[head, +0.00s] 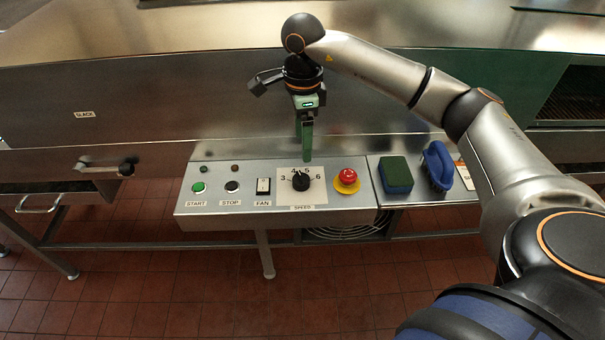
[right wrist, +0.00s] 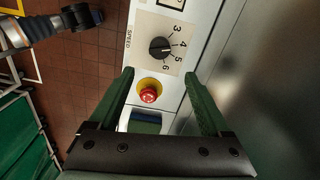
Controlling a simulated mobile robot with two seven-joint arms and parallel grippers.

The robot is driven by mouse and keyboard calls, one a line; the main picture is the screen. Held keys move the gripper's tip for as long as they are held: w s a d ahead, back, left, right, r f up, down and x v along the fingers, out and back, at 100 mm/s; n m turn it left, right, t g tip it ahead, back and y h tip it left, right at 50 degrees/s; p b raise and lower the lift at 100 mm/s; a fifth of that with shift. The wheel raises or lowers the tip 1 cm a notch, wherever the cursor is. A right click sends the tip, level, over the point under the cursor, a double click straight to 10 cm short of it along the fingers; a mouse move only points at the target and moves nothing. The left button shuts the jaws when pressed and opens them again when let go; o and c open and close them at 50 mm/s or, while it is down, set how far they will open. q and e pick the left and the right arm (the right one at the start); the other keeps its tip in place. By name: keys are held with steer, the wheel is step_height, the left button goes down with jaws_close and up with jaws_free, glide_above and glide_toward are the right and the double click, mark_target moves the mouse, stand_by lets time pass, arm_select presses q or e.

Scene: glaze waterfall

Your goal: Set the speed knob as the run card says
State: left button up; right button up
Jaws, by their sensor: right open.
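The black speed knob (head: 300,182) sits on a pale plate marked 3, 4, 5 and 6 on the control panel; it also shows in the right wrist view (right wrist: 160,47). Its pointer is too small to read surely. My right gripper (head: 306,158) is above and behind the knob in the head view, fingers downward. In the right wrist view its green fingers (right wrist: 159,74) are apart and empty, with the knob beyond the tips. A pale card (head: 464,175) at the right is partly hidden by my right arm; its writing is unreadable. My left gripper seems to show at the wrist view's upper left (right wrist: 80,17), its jaws unclear.
A red emergency button (head: 347,177) on yellow stands just right of the knob. The fan switch (head: 263,186), stop button (head: 232,187) and start button (head: 198,187) are to the left. A green-and-blue sponge (head: 395,175) and a blue brush (head: 438,165) lie on the right shelf.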

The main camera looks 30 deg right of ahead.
mark_target(302, 177)
step_height(302, 177, down, 11)
steer(key=shift+f, duration=0.1)
steer(key=shift+c, duration=0.2)
jaws_close()
stand_by(0.7)
steer(key=shift+m, duration=0.4)
steer(key=m, duration=0.3)
steer(key=shift+a+m, duration=0.1)
steer(key=shift+m, duration=0.2)
steer(key=shift+m+p, duration=0.4)
steer(key=shift+m, duration=1.2)
